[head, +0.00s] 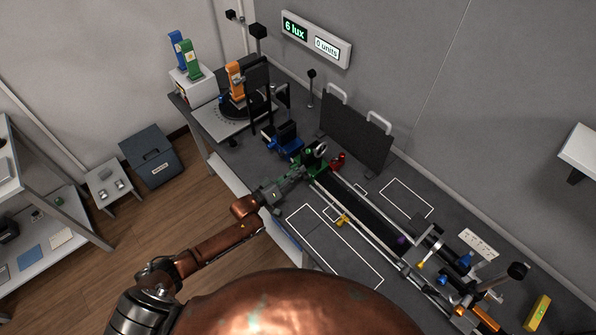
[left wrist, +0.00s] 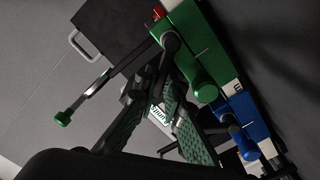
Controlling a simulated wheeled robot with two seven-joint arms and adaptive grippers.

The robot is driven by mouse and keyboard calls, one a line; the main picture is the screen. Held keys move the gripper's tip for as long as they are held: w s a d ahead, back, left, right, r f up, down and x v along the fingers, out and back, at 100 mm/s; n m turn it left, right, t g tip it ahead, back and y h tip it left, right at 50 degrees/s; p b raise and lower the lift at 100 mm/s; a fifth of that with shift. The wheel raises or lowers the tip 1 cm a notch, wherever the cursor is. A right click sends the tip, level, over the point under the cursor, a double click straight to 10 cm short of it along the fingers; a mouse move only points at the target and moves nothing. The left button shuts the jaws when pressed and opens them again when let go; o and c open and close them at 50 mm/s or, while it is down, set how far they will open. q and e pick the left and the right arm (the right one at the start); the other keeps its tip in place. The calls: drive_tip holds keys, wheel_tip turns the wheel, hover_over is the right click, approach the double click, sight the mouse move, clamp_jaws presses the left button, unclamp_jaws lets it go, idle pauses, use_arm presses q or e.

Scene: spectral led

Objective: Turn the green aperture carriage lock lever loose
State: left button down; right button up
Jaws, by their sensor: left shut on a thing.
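The green aperture carriage (head: 318,168) sits at the far left end of the rail on the bench. In the left wrist view its green body (left wrist: 187,32) fills the top middle, with a dark lock lever (left wrist: 170,42) at its side. My left gripper (head: 294,177) reaches the carriage from the front left. A thin arm with a green knob (left wrist: 63,117) sticks out beside the fingers. My right gripper is not in view.
A blue carriage (head: 287,136) stands just behind the green one, and a red part (head: 338,160) is to its right. A dark panel with handles (head: 357,135) stands at the back. The rail (head: 357,213) runs right to more mounts. Outlined bench areas are bare.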

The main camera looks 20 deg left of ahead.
use_arm(q)
drive_tip(key=c, duration=2)
unclamp_jaws()
drive_tip(key=v, duration=1.2)
